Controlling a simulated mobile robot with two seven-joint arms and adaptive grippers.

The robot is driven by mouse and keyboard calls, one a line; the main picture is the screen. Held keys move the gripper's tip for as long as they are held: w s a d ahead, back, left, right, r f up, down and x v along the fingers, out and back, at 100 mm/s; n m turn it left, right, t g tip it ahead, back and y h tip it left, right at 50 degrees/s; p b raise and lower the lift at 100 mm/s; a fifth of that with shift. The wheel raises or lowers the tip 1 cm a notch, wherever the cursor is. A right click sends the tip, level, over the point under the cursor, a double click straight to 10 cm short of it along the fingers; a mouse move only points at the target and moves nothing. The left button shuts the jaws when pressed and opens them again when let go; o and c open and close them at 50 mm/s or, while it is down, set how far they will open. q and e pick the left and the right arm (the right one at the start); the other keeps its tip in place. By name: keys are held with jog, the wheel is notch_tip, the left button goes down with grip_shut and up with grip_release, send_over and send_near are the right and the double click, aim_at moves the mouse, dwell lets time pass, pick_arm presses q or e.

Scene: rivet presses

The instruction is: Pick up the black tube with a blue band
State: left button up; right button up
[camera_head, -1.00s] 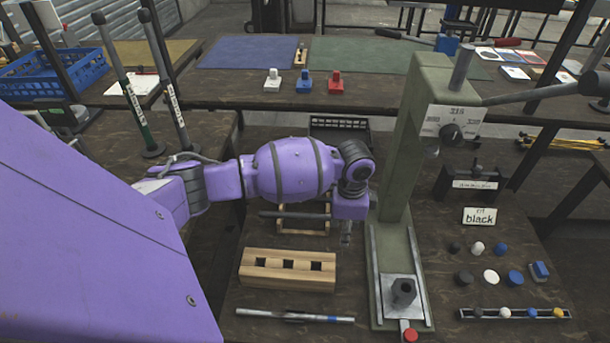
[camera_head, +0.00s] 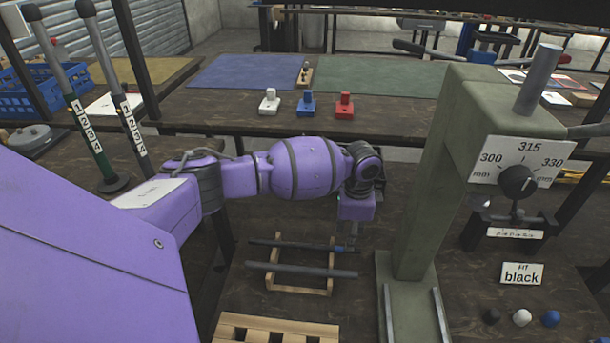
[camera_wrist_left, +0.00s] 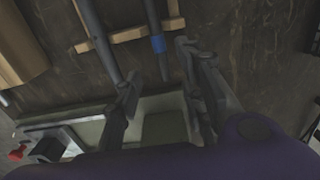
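The black tube with a blue band (camera_head: 340,249) lies across the back of a small wooden rack (camera_head: 300,290). Its blue band is near its right end and also shows in the left wrist view (camera_wrist_left: 158,43). A second dark tube (camera_head: 300,270) without a visible band lies in front of it, roughly parallel. My left gripper (camera_wrist_left: 160,62) is open, with its fingers apart on either side of the banded tube's end in the left wrist view. I cannot tell whether they touch it. In the head view its fingers are mostly hidden below the purple wrist. My right gripper is not in view.
A green press (camera_head: 425,180) with a 300-330 mm dial stands close to the right of my left gripper. A wooden block (camera_head: 270,330) lies in front of the rack. A "black" sign (camera_head: 522,274) and small round pieces are at the right.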

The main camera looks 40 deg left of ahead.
pick_arm(q)
notch_tip(320, 180, down, 6)
jog(key=shift+w+r+b, duration=0.15)
jog(key=shift+r+b, duration=0.05)
jog(key=shift+b, duration=0.55)
jog(key=shift+r, duration=0.1)
grip_shut()
